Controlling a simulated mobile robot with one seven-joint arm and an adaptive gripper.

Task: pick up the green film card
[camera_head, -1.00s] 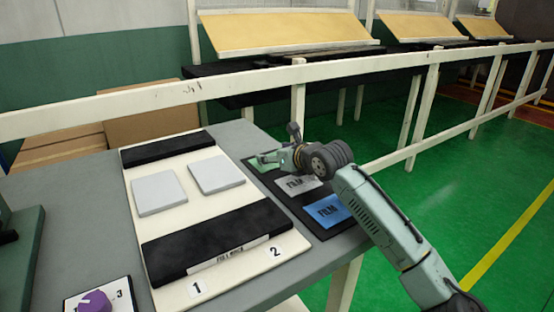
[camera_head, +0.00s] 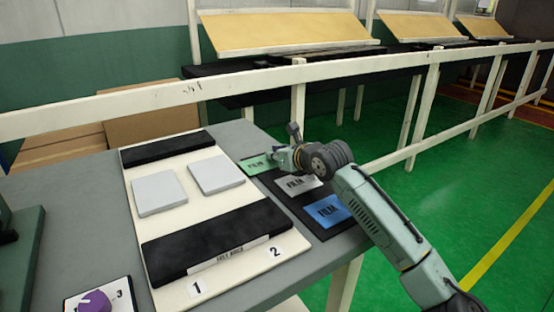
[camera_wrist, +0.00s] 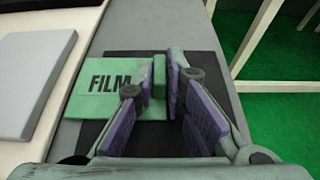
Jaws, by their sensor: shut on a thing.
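The green film card (camera_head: 256,163) is at the far end of the black tray, with the word FILM on it. In the wrist view the card (camera_wrist: 105,102) reaches past the tray's left edge over the grey table. A green tab stands between the purple finger pads, and my gripper (camera_wrist: 159,86) is shut on it. In the head view my gripper (camera_head: 284,158) is at the card's right side and hides part of it. I cannot tell how far the card is above the tray.
A grey film card (camera_head: 296,184) and a blue film card (camera_head: 328,209) lie on the black tray (camera_head: 311,229). To the left is a white board (camera_head: 180,237) with two grey pads and black bars. A purple knob (camera_head: 95,303) is at front left. A white rail (camera_head: 370,69) runs behind the table.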

